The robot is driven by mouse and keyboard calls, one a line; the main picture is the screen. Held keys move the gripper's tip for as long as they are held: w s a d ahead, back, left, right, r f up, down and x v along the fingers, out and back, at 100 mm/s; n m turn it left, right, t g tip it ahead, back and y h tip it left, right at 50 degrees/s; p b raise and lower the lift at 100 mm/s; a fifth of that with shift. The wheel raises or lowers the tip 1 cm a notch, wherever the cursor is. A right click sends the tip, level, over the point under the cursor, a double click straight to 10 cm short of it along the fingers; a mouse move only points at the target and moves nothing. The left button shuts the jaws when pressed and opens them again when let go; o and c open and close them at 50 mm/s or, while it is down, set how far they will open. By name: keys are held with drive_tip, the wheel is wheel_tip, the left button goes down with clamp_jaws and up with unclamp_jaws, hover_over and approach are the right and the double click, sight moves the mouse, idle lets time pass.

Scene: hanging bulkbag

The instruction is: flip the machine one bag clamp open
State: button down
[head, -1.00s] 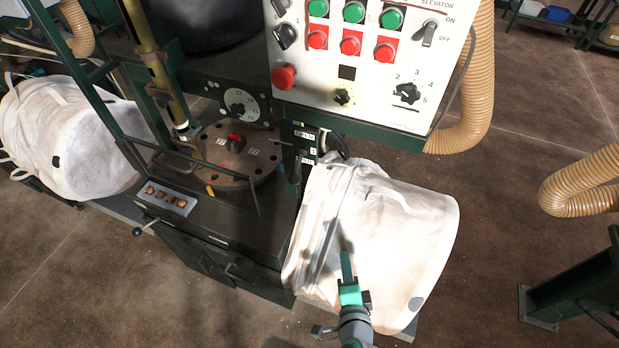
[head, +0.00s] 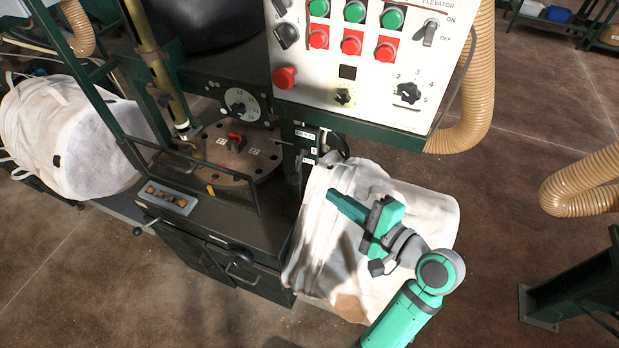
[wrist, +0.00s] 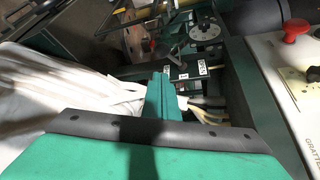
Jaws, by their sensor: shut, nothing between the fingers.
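My gripper (head: 332,195) is shut and empty, with its green fingers pointing up and left above the white bulk bag (head: 425,210) on the right. In the wrist view the fingers (wrist: 160,85) point at the machine's side, where small black-and-white label plates (wrist: 202,68) sit. In the head view these plates (head: 307,147) are on the dark green post above the bag's upper left edge. A small lever (head: 297,168) hangs beside them and looks like the bag clamp, but its open or shut state is unclear. My fingertips are apart from it.
A white control panel (head: 376,66) with red and green buttons overhangs above. A black table (head: 215,215) with a round plate stands left of the bag. A second white bag (head: 85,140) is at far left. A tan hose (head: 480,85) hangs at right.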

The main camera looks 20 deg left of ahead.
sight(298, 167)
drive_tip(key=x, duration=1)
idle(0.5)
